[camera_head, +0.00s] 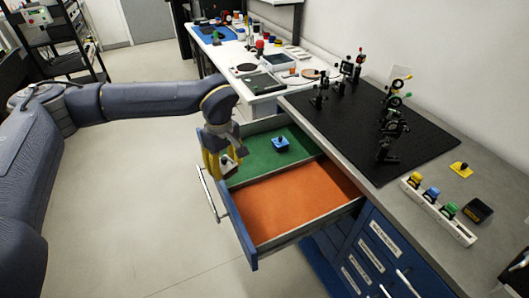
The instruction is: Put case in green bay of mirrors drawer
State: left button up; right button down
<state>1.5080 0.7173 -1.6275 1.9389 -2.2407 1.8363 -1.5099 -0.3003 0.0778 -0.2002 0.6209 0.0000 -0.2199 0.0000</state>
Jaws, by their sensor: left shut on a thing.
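The mirrors drawer (241,232) is pulled open from the blue cabinet and has a green bay (252,160) at the back and an orange bay (290,203) nearer the front. My left gripper (224,172) has yellow fingers and points down over the drawer's left side, by the green bay. It is shut on a small dark and pale thing (231,166), seemingly the case, partly hidden by the fingers. I cannot tell whether it touches the bay floor. A small blue block-like piece (281,144) sits in the green bay. My right gripper is not in view.
The drawer handle (208,196) is on the drawer's left front. On the counter are a black breadboard (350,125) with optics mounts, a white holder (437,213) with coloured pieces, a yellow piece (461,170) and a black box (478,210). The orange bay is empty.

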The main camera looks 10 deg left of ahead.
pick_arm(q)
jog(key=w+a+r+n, duration=0.1)
jog(key=w+r+n, duration=0.1)
jog(key=w+n, duration=1.1)
jog(key=w+r+n, duration=0.3)
jog(key=w+n, duration=0.4)
jog(key=n, duration=1.2)
jog(key=f, duration=2)
jog(key=shift+s+a, duration=0.1)
jog(key=shift+s, duration=0.1)
jog(key=shift+f, duration=0.1)
jog(key=o, duration=1.1)
jog(key=shift+c, duration=0.2)
notch_tip(320, 180, up, 12)
